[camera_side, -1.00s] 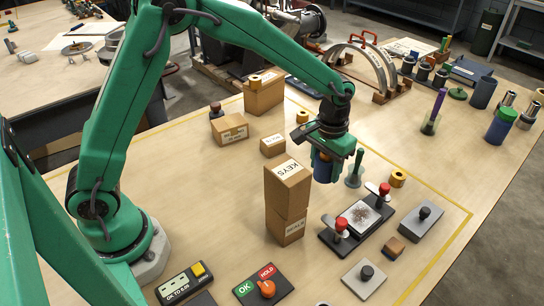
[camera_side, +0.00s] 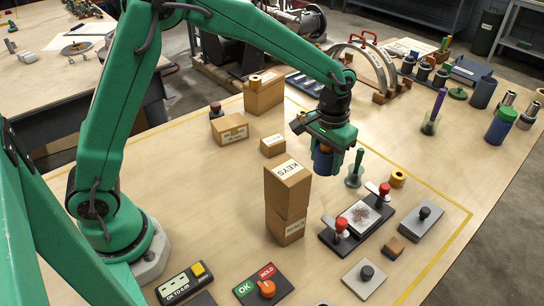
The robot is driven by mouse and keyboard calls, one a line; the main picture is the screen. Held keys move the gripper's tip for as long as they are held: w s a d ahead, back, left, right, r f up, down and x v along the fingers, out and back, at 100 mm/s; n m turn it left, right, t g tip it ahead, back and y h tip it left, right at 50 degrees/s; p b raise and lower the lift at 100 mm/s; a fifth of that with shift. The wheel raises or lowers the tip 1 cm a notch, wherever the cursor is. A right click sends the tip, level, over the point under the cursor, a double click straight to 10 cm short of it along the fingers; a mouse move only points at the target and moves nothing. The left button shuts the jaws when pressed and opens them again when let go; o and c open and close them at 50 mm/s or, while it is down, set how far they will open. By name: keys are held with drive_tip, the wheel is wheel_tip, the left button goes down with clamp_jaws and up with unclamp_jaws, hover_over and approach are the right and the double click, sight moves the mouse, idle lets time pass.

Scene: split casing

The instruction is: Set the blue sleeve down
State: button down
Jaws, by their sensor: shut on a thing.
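My gripper (camera_side: 326,149) points down just behind and to the right of the stacked cardboard boxes. It is shut on the blue sleeve (camera_side: 322,161), a dark blue cylinder below the jaws. A bit of orange-brown shows at the top of the sleeve between the jaws. The sleeve's lower end is near the edge of the upper box in the picture, and I cannot tell how far it is above the table.
The tall stack of boxes marked KEYS (camera_side: 287,189) stands in front left. A black fixture with red knobs (camera_side: 357,219) lies in front right. Small boxes (camera_side: 272,145) sit behind left.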

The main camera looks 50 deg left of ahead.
drive_tip(key=s+a, duration=0.4)
drive_tip(key=a, duration=0.3)
hover_over(251, 187)
drive_tip(key=shift+d+r, duration=0.1)
drive_tip(key=shift+r, duration=0.05)
drive_tip(key=shift+f, duration=3.15)
drive_tip(key=shift+f, duration=0.1)
drive_tip(key=shift+f, duration=1.75)
drive_tip(key=shift+f, duration=0.1)
